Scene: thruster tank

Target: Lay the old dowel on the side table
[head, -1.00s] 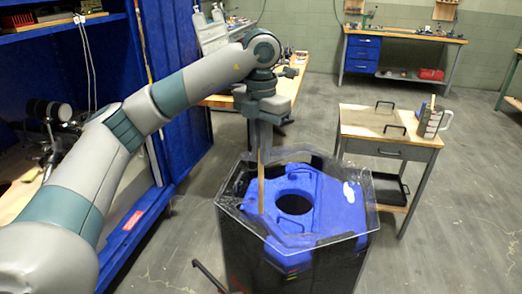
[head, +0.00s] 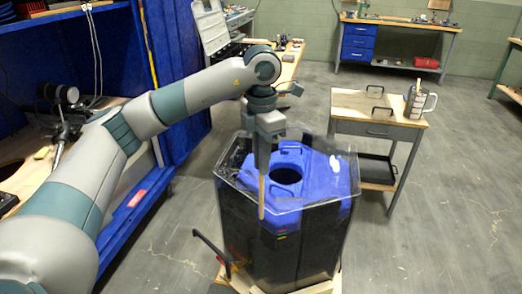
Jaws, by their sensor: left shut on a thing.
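My left gripper (head: 263,164) points down above the near left part of the tank and is shut on a slim wooden dowel (head: 262,197). The dowel hangs upright, its lower end showing against the tank's near rim. I cannot tell whether it touches the rim. The side table (head: 345,126) stands to the right of the tank, with a wooden top and a drawer. My right gripper is not in view.
The tank has a clear rim (head: 236,184) and a blue top with a round hole (head: 286,174). On the side table are two dark handles (head: 380,110) and a grey holder (head: 416,104) at the right.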

